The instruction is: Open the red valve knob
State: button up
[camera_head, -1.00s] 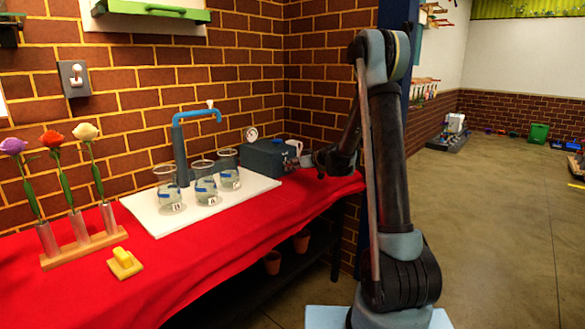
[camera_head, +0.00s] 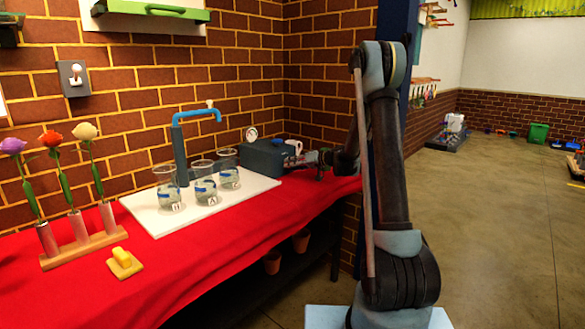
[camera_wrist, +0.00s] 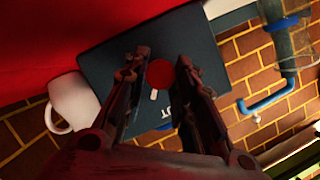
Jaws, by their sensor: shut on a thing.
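The round red valve knob (camera_wrist: 160,73) sits on the face of a dark blue-grey box (camera_wrist: 205,50), with a small white mark beside it. In the wrist view it lies between the two fingers of my gripper (camera_wrist: 161,66), which is shut on it. In the head view the box (camera_head: 262,157) stands at the back right of the red-covered table. There my gripper (camera_head: 308,159) is at the box's right side, and the knob is hidden.
A white mug (camera_wrist: 72,103) stands close beside the box and my gripper. Three glass beakers (camera_head: 204,188) stand on a white board (camera_head: 155,227) by a blue tap (camera_head: 180,150). Left are a flower rack (camera_head: 82,248) and a yellow block (camera_head: 124,262). A brick wall is behind.

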jog(key=m+y, duration=0.1)
jog(key=m, duration=0.1)
jog(key=m+y, duration=0.1)
jog(key=m, duration=0.1)
jog(key=shift+w+d+f+g, duration=0.15)
jog(key=shift+w+f+g, duration=0.05)
jog(key=shift+g, duration=0.2)
jog(key=m+y, duration=0.1)
jog(key=m, duration=0.1)
jog(key=m+y, duration=0.1)
jog(key=m, duration=0.1)
jog(key=shift+d+f, duration=0.1)
jog(key=shift+f, duration=0.1)
jog(key=shift+m, duration=0.4)
jog(key=o, duration=1.1)
jog(key=shift+c, duration=0.2)
jog(key=v, duration=1.2)
jog(key=shift+f, duration=0.15)
